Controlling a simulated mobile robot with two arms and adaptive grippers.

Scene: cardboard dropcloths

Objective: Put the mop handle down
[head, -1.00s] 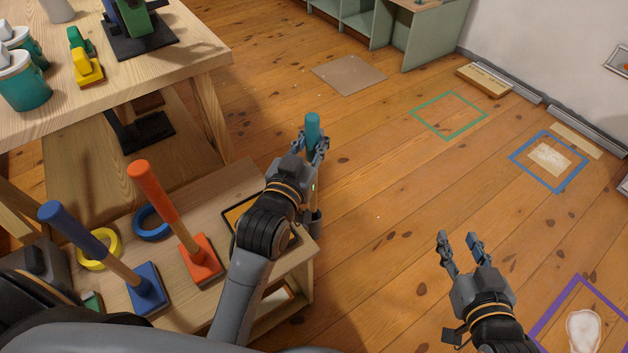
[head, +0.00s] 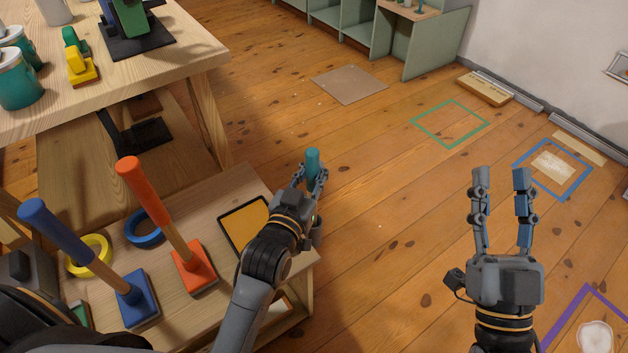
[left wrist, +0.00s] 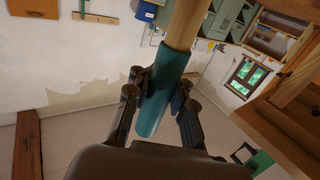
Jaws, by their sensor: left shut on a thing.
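The mop handle has a teal grip end (head: 312,160) in the head view, at the fingertips of my left gripper (head: 308,180). In the left wrist view the teal sleeve (left wrist: 163,92) sits between the fingers, with a bare wooden shaft (left wrist: 187,22) running away from it. My left gripper is shut on the handle, beyond the right edge of the low wooden bench. The far end of the handle is hidden. My right gripper (head: 501,180) is open and empty above the floor at the right, fingers spread apart.
The low bench (head: 178,285) holds a blue-handled tool (head: 132,295), an orange-handled tool (head: 192,265), yellow and blue tape rings and a yellow-faced tray (head: 242,227). A taller table (head: 190,75) stands behind. The floor has green (head: 450,143), blue and purple outlines, with open room between.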

